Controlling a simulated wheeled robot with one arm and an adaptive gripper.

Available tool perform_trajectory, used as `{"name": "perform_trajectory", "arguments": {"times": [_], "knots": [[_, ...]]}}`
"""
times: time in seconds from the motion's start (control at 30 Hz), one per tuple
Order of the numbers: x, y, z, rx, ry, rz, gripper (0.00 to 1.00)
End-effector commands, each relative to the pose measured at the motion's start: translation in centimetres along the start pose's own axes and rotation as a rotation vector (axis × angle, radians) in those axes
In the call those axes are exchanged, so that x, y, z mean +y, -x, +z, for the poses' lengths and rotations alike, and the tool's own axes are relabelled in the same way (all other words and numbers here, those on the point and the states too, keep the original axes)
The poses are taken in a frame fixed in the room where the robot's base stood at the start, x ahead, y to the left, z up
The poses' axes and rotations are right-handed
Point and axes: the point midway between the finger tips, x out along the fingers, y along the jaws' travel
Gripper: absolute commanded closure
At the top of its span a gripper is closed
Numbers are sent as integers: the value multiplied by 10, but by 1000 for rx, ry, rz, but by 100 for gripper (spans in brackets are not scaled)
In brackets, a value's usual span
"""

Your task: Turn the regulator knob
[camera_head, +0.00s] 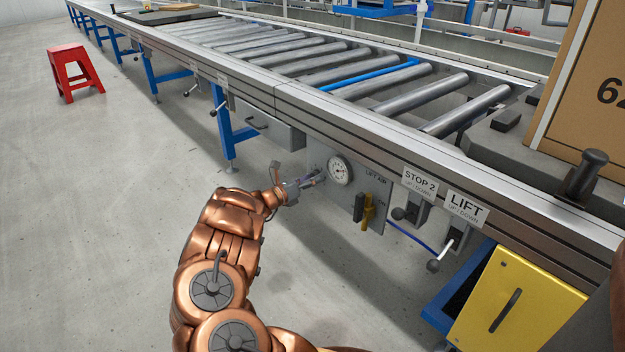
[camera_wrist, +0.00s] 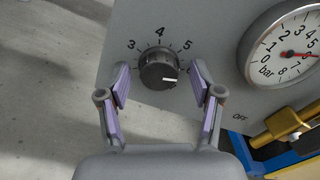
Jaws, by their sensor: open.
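The regulator knob (camera_wrist: 158,69) is a dark round knob with a white pointer mark, on a grey panel (camera_wrist: 208,28) in the wrist view. Numbers 3, 4 and 5 are printed around its upper side. The white mark points to the right and slightly down, below the 5. My gripper (camera_wrist: 160,84) is open, with one finger on each side of the knob; I cannot tell whether either touches it. In the head view my gripper (camera_head: 304,183) is at the panel, left of the gauge (camera_head: 339,170), and hides the knob. The gauge (camera_wrist: 284,46) reads in bar.
A yellow valve handle (camera_head: 367,210) sits below the gauge, by an OFF label. Levers marked STOP 2 (camera_head: 404,213) and LIFT (camera_head: 434,264) are to the right. The roller conveyor (camera_head: 330,75) runs above. A red stool (camera_head: 75,72) stands on open floor at left.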

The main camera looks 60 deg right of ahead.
Motion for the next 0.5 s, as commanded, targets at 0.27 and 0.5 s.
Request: {"name": "perform_trajectory", "arguments": {"times": [0.27, 0.5], "knots": [[1, 13, 0, 1, 1, 3, 35], [2, 56, 0, 1, 0, 8, 35]]}}
